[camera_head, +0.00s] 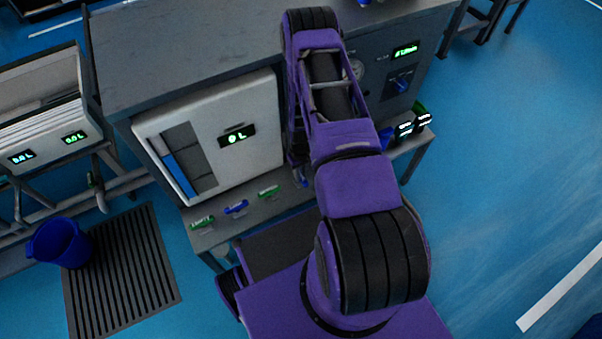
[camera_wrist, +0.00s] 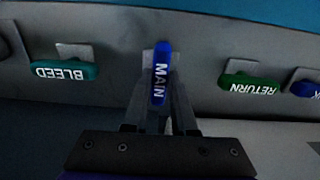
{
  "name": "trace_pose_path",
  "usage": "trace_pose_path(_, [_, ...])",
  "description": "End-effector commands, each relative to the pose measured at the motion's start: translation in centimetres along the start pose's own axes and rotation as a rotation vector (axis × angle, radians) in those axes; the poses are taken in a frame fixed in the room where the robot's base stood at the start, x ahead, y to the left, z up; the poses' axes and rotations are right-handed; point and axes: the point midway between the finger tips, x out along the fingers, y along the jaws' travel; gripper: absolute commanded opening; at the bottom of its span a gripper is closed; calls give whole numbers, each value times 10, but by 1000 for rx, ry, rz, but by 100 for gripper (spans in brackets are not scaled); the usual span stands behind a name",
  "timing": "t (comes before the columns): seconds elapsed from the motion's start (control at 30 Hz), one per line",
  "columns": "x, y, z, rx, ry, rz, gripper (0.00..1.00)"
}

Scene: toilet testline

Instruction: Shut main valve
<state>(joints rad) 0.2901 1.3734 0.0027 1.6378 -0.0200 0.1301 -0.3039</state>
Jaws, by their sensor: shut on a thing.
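The main valve handle (camera_wrist: 161,72) is a blue lever marked MAIN in the middle of the wrist view. It points up and down in that view, crosswise to the handles beside it. My gripper (camera_wrist: 160,100) is shut on it, with one dark finger on each side of the lever. The fingers cover part of its mount. In the camera_head view, a blue lever (camera_head: 303,182) shows beside my arm at the right of a row of handles. My arm hides most of the gripper there.
A green BLEED handle (camera_wrist: 64,70) lies left of the main lever, and a green RETURN handle (camera_wrist: 250,88) lies right. A further blue handle (camera_wrist: 306,88) is cut off at the edge. A white tank panel (camera_head: 238,112) stands behind the row. A blue bucket (camera_head: 60,243) stands on the floor.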

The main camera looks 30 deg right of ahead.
Motion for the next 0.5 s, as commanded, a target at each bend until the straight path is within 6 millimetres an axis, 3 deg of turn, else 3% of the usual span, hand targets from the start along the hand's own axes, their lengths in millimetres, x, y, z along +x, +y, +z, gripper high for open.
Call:
trace_pose_path(0.27, [0,0,0,39,0,0,0])
trace_pose_path(0.5, [0,0,0,176,-1,0,0])
